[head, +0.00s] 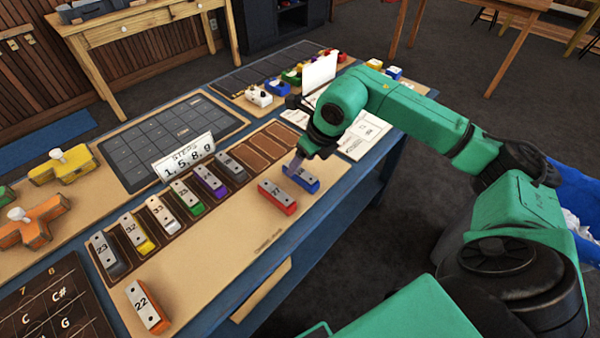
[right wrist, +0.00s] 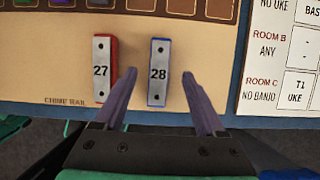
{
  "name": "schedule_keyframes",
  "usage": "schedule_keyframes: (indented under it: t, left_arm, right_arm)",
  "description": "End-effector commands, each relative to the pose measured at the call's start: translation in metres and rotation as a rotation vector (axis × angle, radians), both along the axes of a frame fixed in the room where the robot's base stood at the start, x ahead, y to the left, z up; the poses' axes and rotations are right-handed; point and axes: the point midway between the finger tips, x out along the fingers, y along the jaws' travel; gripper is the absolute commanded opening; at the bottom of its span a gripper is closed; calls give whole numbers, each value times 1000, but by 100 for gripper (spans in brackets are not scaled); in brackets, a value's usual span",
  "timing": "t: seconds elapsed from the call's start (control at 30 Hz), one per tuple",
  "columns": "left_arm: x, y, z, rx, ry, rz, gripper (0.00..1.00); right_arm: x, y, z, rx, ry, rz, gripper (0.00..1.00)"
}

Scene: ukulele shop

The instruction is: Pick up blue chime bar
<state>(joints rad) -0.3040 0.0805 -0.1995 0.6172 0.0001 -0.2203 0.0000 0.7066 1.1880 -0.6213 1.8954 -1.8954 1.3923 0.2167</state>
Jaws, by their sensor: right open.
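The blue chime bar (head: 306,181), with a silver top plate, lies on the tan mat at the near right edge of the bar rack. In the right wrist view the blue chime bar (right wrist: 158,60) reads 28. My right gripper (head: 294,166) is over its far end in the head view and hides part of it. In the right wrist view the open fingers of my right gripper (right wrist: 160,78) appear on either side of the bar, with gaps on both sides. I cannot tell how far the fingertips are above the mat. My left gripper is not in view.
A red chime bar (head: 278,197) numbered 27 lies just left of the blue one. Several bars stand in the brown rack (head: 262,148). An orange bar (head: 148,307) numbered 22 lies at the front left. A white paper sheet (head: 362,135) lies to the right.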

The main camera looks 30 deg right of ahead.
Motion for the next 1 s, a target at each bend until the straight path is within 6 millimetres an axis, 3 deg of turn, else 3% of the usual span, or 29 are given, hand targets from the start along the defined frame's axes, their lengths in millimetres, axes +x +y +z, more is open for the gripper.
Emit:
schedule_keyframes:
  t: [0.3, 0.5, 0.53, 0.7, 0.73, 1.0]
  left_arm:
    - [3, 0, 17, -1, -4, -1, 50]
    - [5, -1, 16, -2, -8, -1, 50]
    - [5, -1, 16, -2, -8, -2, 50]
    - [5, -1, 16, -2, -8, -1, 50]
    - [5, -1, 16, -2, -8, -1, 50]
    - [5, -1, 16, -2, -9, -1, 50]
  right_arm:
    - [20, 7, -46, 3, 1, 1, 72]
    - [21, 7, -50, 2, 0, 2, 72]
    - [21, 7, -49, 2, 0, 2, 69]
    - [21, 7, -49, 2, -1, 2, 4]
    - [21, 7, -49, 2, -1, 2, 0]
    - [22, 7, -48, 2, -2, 2, 0]
